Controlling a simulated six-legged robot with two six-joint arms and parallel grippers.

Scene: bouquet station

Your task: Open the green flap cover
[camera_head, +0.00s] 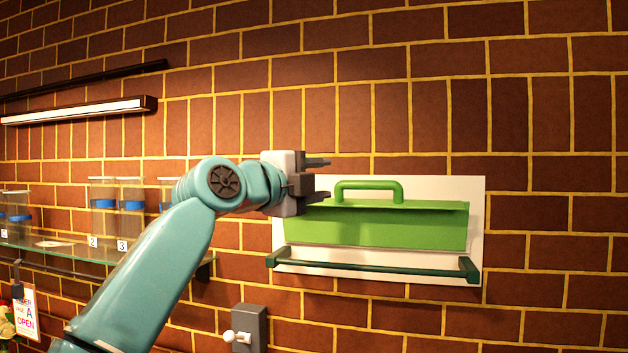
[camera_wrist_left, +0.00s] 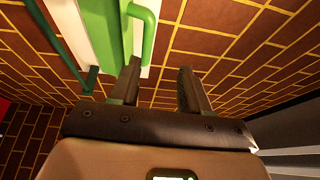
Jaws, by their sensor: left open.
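The green flap cover (camera_head: 385,225) is a bright green box-like panel on a white backing plate (camera_head: 478,195) on the brick wall. A green handle (camera_head: 369,185) stands up along its top. The flap looks shut. My left gripper (camera_head: 320,178) is at the left end of the cover, left of the handle, its jaws open and empty. In the left wrist view, the two fingers (camera_wrist_left: 158,85) are apart, with the green handle (camera_wrist_left: 148,35) ahead of them near the left finger. I cannot tell whether a finger touches the cover. My right gripper is not in view.
A dark green bar (camera_head: 370,266) runs below the cover. A glass shelf (camera_head: 60,243) with jars (camera_head: 131,205) is on the left. A grey wall switch (camera_head: 249,325) sits below the gripper. The wall right of the plate is clear.

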